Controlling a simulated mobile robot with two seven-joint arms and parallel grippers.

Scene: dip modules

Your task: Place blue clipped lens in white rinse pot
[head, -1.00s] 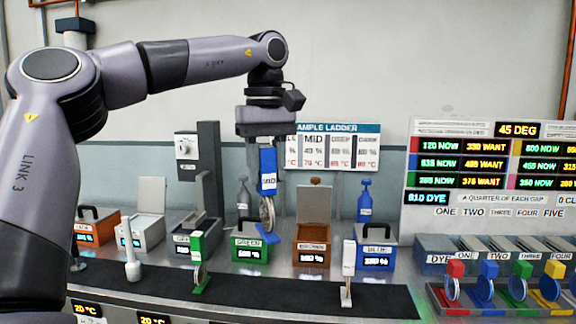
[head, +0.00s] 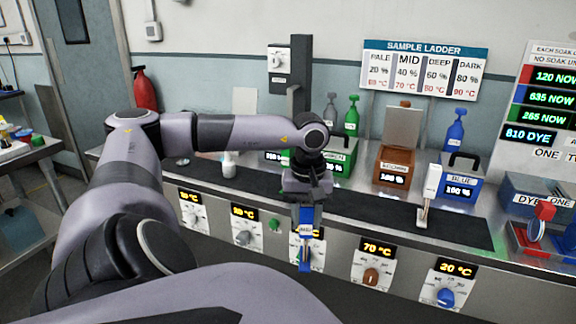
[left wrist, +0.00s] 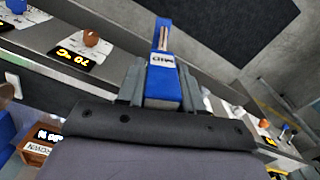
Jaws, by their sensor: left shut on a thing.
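My left gripper (head: 307,198) is shut on the blue clip (head: 306,222), which is labelled MID and hangs downward in front of the bench's control panel. The lens in the clip is seen nearly edge-on, and I cannot make it out clearly. The left wrist view also shows the blue clip (left wrist: 163,78) between the fingers. A pale upright lid (head: 245,101) behind my left forearm may belong to the white rinse pot. The pot's body is hidden by my arm. My right gripper is not in view.
A dark mat (head: 350,208) runs along the bench. A white clip (head: 430,188) stands on it at right. A brown pot (head: 394,168) with a raised lid and a blue pot (head: 459,183) stand behind. Knobs line the bench front.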

